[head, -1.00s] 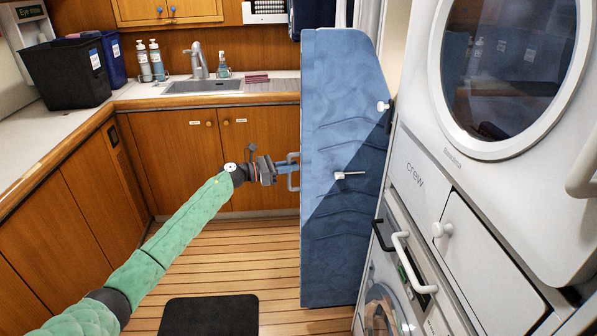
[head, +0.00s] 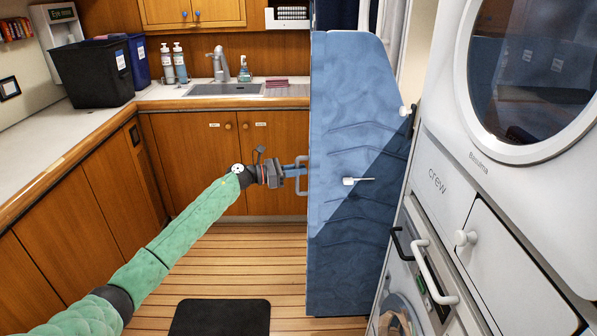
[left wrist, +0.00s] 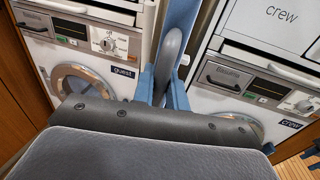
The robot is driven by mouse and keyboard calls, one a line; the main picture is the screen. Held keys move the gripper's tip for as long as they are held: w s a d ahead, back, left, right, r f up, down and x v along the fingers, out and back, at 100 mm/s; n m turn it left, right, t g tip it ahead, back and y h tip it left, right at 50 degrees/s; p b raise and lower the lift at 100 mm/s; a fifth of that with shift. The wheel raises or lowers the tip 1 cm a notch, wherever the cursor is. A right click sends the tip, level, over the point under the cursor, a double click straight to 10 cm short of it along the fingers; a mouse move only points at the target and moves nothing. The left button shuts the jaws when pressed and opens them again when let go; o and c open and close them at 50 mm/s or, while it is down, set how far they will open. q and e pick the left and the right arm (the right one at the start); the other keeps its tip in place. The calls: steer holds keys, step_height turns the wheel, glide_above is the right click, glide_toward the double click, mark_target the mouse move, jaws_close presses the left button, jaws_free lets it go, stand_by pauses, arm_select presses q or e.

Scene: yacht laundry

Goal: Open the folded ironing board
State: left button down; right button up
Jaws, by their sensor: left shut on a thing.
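The ironing board (head: 345,200) stands upright, with its blue padded cover facing me. A small white latch or knob (head: 357,181) sits on its face. A grey handle (head: 302,176) sticks out from its left edge. My left gripper (head: 300,172) is shut on this handle, at about mid-height of the board. In the left wrist view the grey handle (left wrist: 172,55) runs between the blue fingers, and the board's edge shows behind it. My right gripper is in neither view.
White laundry machines (head: 480,190) marked crew stand close on the board's right, with a white handle (head: 434,272) jutting out. A dark mat (head: 220,317) lies on the open wooden floor.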

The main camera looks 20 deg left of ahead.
arm_select(q)
steer(key=c, duration=1.5)
jaws_free()
steer(key=shift+a, duration=0.1)
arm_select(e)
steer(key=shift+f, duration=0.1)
